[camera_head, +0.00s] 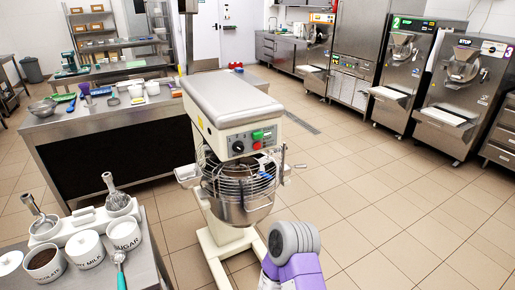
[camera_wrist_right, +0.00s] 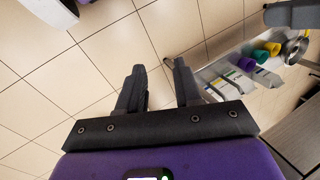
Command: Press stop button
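A floor mixer (camera_head: 228,105) stands in the middle of the head view. Its front panel carries a red button (camera_head: 257,145) below a green button (camera_head: 257,135), beside a dark round knob (camera_head: 238,147). Two batch freezers, marked 2 (camera_head: 402,75) and 3 (camera_head: 464,85), stand at the right and show small "STOP" labels near their tops. My right gripper (camera_wrist_right: 160,86) is open and empty in the right wrist view, over floor tiles, with no button near it. My left gripper is out of view.
A counter at lower left holds white ingredient jars (camera_head: 124,233) and metal tools. A dark-sided worktable (camera_head: 120,145) stands behind the mixer to the left. Tiled floor (camera_head: 390,200) is clear right of the mixer. Coloured containers (camera_wrist_right: 260,56) show in the wrist view.

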